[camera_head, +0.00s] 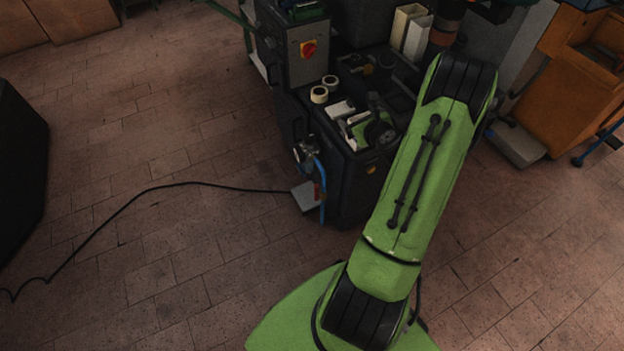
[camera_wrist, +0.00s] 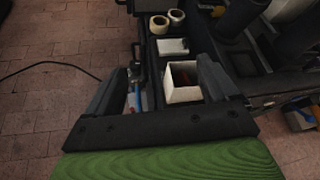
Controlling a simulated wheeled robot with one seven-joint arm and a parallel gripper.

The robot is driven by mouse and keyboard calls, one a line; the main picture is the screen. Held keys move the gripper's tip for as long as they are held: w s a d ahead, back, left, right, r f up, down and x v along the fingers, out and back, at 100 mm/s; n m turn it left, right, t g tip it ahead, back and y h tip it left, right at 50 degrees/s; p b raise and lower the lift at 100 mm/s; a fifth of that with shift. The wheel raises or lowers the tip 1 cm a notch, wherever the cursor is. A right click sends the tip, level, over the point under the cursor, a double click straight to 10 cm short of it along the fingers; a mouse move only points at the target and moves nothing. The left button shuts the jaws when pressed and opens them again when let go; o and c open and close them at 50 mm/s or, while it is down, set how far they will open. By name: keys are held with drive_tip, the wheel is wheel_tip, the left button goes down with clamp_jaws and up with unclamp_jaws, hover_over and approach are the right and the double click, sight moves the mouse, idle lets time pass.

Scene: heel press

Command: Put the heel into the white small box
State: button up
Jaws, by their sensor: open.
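A small white open-topped box (camera_wrist: 182,94) stands on the dark machine bench, between and beyond my fingers in the wrist view. A dark reddish-brown patch (camera_wrist: 192,76) shows inside it; I cannot tell whether this is the heel or shaded interior. No other heel can be made out. My gripper (camera_wrist: 160,70) is open above the bench, with nothing between its fingers.
A flat white block (camera_wrist: 172,46) and two tape rolls (camera_wrist: 160,24) lie beyond the box. A control cabinet with a red switch (camera_head: 308,48) stands at the bench's left. Taller pale boxes (camera_head: 405,26) stand at the back. A cable (camera_head: 160,187) crosses the open floor.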

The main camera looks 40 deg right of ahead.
drive_tip(key=w+a+r+n+g+y, duration=0.1)
drive_tip(key=w+a+r+n+y, duration=0.1)
drive_tip(key=a+r+n, duration=0.35)
drive_tip(key=w+a+r+n+y, duration=0.25)
drive_tip(key=a+n, duration=0.35)
drive_tip(key=a, duration=0.3)
drive_tip(key=s+a+r+n+g+y, duration=0.1)
drive_tip(key=s+a+r+n, duration=0.15)
drive_tip(key=a+n, duration=0.3)
drive_tip(key=s+a+r+n+g, duration=0.1)
drive_tip(key=s+a+r+n, duration=0.15)
drive_tip(key=a+n, duration=0.3)
drive_tip(key=s+a+r+n+g, duration=0.1)
drive_tip(key=s+a+r+n, duration=0.1)
drive_tip(key=s+a+n, duration=0.2)
drive_tip(key=s+a+r+n+g, duration=0.2)
drive_tip(key=s+a+n, duration=0.3)
drive_tip(key=s+n, duration=0.5)
drive_tip(key=s+r+h, duration=0.1)
drive_tip(key=s, duration=0.5)
drive_tip(key=shift+r+g, duration=0.25)
drive_tip(key=shift+g, duration=0.05)
drive_tip(key=shift+r+n, duration=0.1)
drive_tip(key=shift+n, duration=0.15)
